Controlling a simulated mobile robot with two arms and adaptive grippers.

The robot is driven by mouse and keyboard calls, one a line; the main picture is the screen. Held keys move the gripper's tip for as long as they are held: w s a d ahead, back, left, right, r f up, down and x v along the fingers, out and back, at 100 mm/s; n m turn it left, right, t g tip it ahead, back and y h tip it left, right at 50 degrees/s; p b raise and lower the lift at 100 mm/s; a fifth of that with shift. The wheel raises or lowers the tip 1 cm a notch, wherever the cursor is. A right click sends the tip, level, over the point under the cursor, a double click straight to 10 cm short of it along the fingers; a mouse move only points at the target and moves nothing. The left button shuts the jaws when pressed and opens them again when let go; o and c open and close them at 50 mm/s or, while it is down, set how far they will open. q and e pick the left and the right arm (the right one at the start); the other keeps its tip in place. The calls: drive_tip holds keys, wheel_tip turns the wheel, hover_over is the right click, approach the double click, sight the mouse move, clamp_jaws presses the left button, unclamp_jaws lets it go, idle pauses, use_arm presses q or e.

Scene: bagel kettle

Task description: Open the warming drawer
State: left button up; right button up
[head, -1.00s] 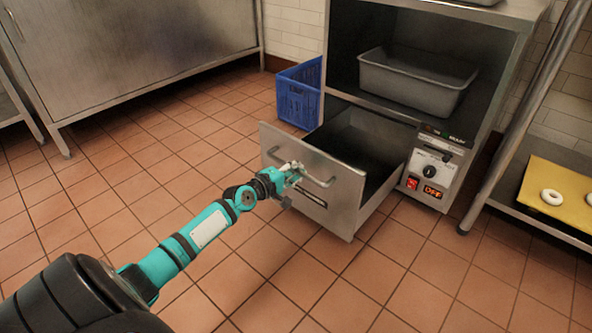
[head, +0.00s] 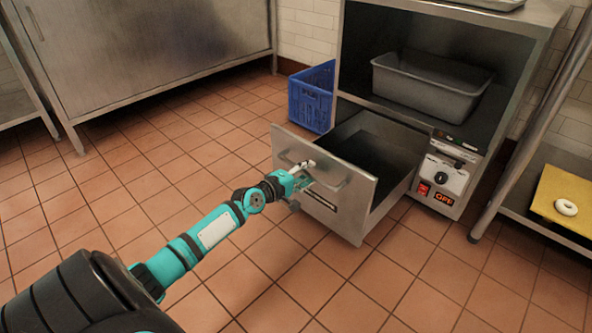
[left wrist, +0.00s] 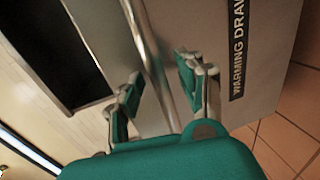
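The warming drawer (head: 338,205) is pulled well out of the metal cabinet, and its dark, empty-looking inside shows from above. Its bar handle (head: 342,186) runs across the front panel. My left gripper (head: 305,170) is at the handle. In the left wrist view, the handle (left wrist: 143,35) passes between the two fingers of the left gripper (left wrist: 160,90), which stand apart with gaps to the bar. A black "WARMING DRA..." label (left wrist: 238,50) shows on the front panel. My right gripper is not in view.
A control panel (head: 445,180) with a dial and a lit OFF sign is right of the drawer. A grey pan (head: 430,88) sits in the shelf above. A blue crate (head: 312,97) stands behind left. A yellow tray (head: 575,188) with a bagel is at right. Floor in front is clear.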

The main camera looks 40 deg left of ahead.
use_arm(q)
drive_tip(key=v, duration=1.1)
drive_tip(key=shift+s, duration=0.25)
drive_tip(key=shift+r, duration=0.1)
